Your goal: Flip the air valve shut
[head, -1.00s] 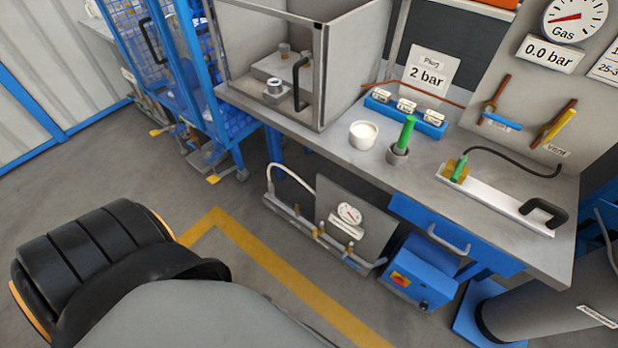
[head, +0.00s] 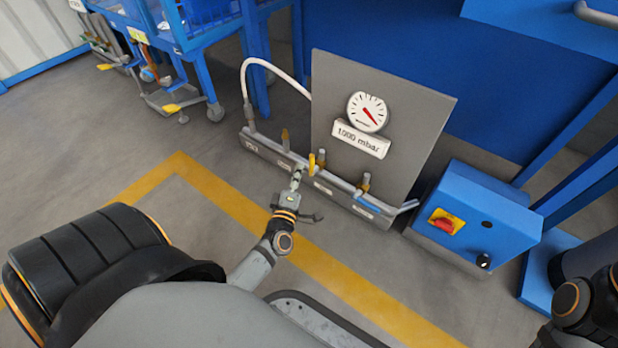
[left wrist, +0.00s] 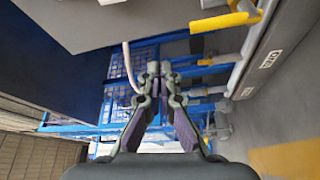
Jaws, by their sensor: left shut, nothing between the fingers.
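A low valve manifold (head: 262,150) stands on the floor with several valves along its bar. A yellow lever (head: 320,158) sits near the middle; it also shows in the left wrist view (left wrist: 225,21). The valve labels are too small for me to tell which is air. My left gripper (head: 297,178) is shut and empty, close in front of the bar, just left of the yellow lever. In the left wrist view, its fingertips (left wrist: 152,70) meet, apart from the yellow lever. My right gripper is out of view.
A grey panel with a gauge (head: 367,112) and a "1000 mbar" plate (head: 360,139) rises behind the manifold. A blue box with a red switch (head: 447,222) stands to its right. A white hose (head: 262,62) arches at the left. Open floor with yellow tape (head: 225,195) lies in front.

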